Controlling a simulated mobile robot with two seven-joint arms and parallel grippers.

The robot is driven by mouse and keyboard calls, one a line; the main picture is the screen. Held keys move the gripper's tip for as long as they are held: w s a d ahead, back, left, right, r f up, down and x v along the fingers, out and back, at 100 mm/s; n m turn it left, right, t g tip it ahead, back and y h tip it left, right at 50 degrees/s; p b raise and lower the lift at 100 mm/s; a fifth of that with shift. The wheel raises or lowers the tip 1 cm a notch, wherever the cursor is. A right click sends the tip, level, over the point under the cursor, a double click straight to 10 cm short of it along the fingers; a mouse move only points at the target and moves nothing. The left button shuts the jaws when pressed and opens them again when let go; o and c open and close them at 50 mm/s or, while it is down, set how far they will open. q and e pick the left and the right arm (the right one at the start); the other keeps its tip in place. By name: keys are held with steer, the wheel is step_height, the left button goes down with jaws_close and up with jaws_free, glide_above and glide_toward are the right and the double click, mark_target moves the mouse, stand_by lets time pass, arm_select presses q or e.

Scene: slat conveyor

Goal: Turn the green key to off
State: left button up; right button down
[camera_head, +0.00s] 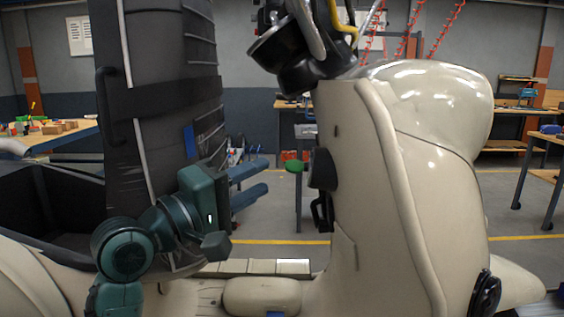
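The green key (293,166) sticks out to the left from a black lock housing (322,170) on the side of a large beige machine body (385,190). Its exact turn angle is too small to tell. My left gripper (266,176), on a teal arm, has two blue fingers pointing right toward the key. The fingers are apart with nothing between them. The fingertips appear a short way left of the key in the picture, not touching it. My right gripper is not in view.
A tall dark padded piece (165,90) stands behind my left arm. A black handle (322,213) hangs below the lock. Pale slats (235,267) and a beige pad (262,295) lie below. Black machinery with cables (300,55) hangs above. Workbenches stand farther back.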

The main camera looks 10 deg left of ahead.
mark_target(294, 166)
arm_select(q)
steer(key=x, duration=1)
steer(key=shift+p, duration=0.45)
steer(key=shift+a, duration=0.1)
steer(key=shift+c, duration=0.5)
jaws_close()
steer(key=shift+f, duration=0.1)
